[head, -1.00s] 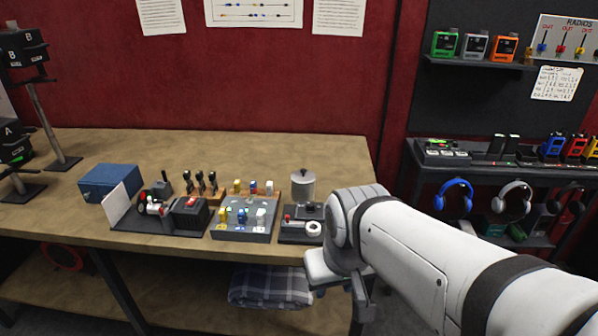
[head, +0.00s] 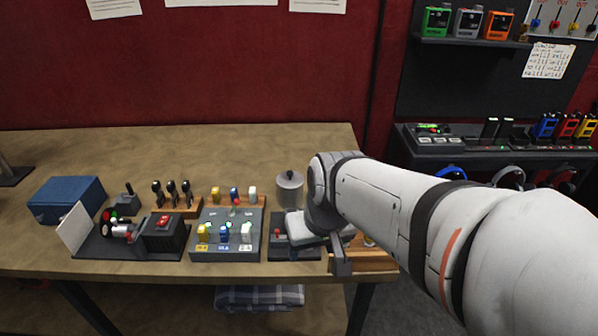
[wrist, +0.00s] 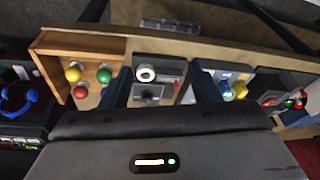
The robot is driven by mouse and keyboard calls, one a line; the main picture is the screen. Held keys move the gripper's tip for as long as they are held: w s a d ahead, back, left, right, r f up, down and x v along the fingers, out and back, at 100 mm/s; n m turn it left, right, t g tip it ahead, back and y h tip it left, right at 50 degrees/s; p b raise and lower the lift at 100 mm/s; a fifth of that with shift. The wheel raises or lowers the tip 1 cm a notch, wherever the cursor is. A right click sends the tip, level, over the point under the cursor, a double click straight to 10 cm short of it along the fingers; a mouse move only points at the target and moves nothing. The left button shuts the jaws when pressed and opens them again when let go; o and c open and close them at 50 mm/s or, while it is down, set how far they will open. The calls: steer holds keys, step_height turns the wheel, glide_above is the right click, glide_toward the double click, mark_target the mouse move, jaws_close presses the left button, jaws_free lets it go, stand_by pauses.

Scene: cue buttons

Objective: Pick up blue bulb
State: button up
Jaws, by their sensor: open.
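A blue bulb-like piece (head: 234,194) stands between a yellow and a white one in a wooden rack behind the grey panel (head: 248,213). A second blue piece (head: 224,233) stands on the panel's front row. I cannot tell for sure which is the blue bulb. The wrist view shows a blue piece (wrist: 227,93) beside a yellow one, right of my fingers. My gripper (wrist: 160,72) is open and empty, with its fingers either side of a dark dial box (wrist: 148,94). In the head view my gripper (head: 325,248) is right of the panel, over the table's front right.
A wooden tray (head: 375,262) with coloured knobs is at the right corner; the wrist view shows red, green and yellow ones. A lidded grey canister (head: 289,185) stands behind the dial box. A device with a red button (head: 163,221) is left. The table's back is clear.

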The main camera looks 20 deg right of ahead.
steer(key=w+d+f+m+t+p, duration=0.1)
steer(key=w+d+f+m+p, duration=0.15)
steer(key=w+d, duration=0.45)
steer(key=w+d+f+m+t+p, duration=0.1)
steer(key=w+d+f+m+p, duration=0.1)
steer(key=w+d+m+p, duration=0.3)
steer(key=shift+n+h, duration=0.4)
steer(key=shift+n, duration=0.55)
steer(key=w+f+b, duration=0.1)
steer(key=f, duration=0.1)
steer(key=w+d+f+b, duration=0.1)
steer(key=w+f, duration=0.1)
steer(key=f, duration=0.1)
steer(key=w+d+f+b, duration=0.1)
steer(key=w+f+b, duration=0.1)
steer(key=f, duration=0.1)
steer(key=shift+d, duration=0.25)
steer(key=c, duration=1)
step_height(320, 180, up, 10)
steer(key=p, duration=0.6)
steer(key=shift+c, duration=0.3)
